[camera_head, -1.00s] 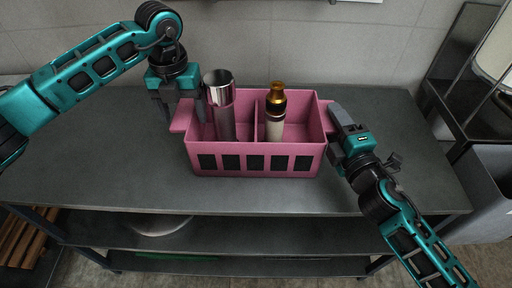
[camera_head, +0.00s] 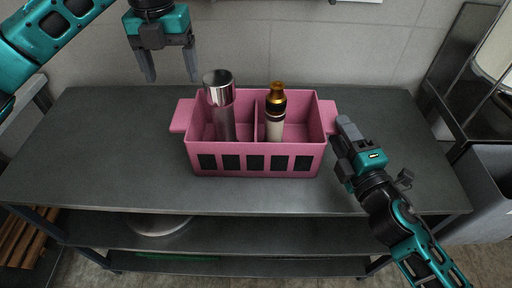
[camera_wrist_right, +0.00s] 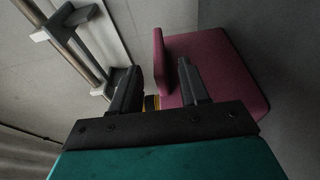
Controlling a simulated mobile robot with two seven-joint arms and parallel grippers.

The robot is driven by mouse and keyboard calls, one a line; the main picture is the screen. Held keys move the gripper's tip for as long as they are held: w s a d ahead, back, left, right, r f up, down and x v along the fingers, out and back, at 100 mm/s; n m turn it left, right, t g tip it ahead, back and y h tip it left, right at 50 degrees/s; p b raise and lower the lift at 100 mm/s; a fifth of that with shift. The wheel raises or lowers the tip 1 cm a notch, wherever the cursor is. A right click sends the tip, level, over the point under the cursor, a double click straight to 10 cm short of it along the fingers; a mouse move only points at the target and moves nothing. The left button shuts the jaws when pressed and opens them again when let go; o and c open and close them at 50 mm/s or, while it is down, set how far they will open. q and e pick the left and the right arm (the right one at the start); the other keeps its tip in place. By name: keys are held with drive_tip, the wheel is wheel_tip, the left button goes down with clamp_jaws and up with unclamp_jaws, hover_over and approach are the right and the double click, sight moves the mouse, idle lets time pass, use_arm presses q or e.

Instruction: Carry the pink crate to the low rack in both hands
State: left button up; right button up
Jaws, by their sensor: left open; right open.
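The pink crate (camera_head: 256,160) stands upright on the grey table, with a tab handle at each end and a divider inside. A silver cylinder (camera_head: 221,105) stands in its left compartment and a bottle with a gold top (camera_head: 276,112) in its right one. My left gripper (camera_head: 169,80) is open and empty, above and behind the crate's left handle, clear of it. My right gripper (camera_head: 338,128) is beside the right handle; it is open and I see no firm hold. In the right wrist view the crate (camera_wrist_right: 215,70) shows beyond the open fingers (camera_wrist_right: 160,92).
The table top (camera_head: 100,170) is clear around the crate. Its lower shelf (camera_head: 110,232) holds a pale round dish (camera_head: 160,226). A dark rack (camera_head: 462,75) and a grey bin (camera_head: 480,190) stand on the right. A tiled wall is behind.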

drive_tip(key=v, duration=0.8)
drive_tip(key=shift+r, duration=0.1)
drive_tip(key=shift+s, duration=0.1)
idle(0.3)
